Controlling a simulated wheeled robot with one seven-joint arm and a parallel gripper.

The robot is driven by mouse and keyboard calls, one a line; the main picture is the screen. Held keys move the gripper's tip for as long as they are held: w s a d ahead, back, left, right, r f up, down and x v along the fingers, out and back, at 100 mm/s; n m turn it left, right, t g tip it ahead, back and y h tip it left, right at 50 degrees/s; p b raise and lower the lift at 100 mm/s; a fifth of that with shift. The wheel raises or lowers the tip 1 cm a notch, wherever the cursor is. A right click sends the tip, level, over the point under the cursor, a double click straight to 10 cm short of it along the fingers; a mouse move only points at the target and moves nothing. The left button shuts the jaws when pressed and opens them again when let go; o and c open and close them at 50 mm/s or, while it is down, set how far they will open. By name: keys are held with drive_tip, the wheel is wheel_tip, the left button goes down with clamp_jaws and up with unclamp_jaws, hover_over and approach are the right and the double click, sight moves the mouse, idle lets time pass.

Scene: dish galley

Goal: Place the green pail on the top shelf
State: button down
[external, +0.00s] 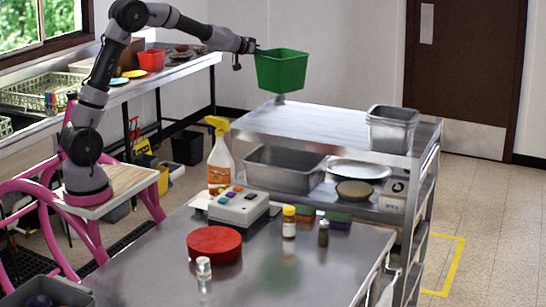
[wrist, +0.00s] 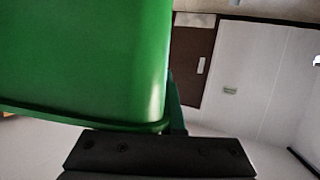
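The green pail (external: 281,70) is held upright in the air, at the back left edge of the cart's top shelf (external: 300,125) in the external view. I cannot tell whether it is over the shelf or beyond it. My gripper (external: 254,52) is at the pail's left rim and appears shut on it. In the wrist view the pail (wrist: 85,60) fills the upper left, with its rim against the dark gripper finger (wrist: 160,155).
A grey metal bin (external: 392,130) stands at the shelf's right end; the left and middle are bare. Below are a steel pan (external: 285,170) and a plate (external: 358,169). A spray bottle (external: 220,158) stands left of the cart. A red tub (external: 151,60) sits on the back counter.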

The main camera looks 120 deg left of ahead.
wheel_tip(320, 180, down, 15)
idle(0.6)
drive_tip(key=shift+w, duration=0.1)
drive_tip(key=shift+f, duration=0.1)
drive_tip(key=c, duration=1.1)
unclamp_jaws()
drive_tip(key=shift+o, duration=0.2)
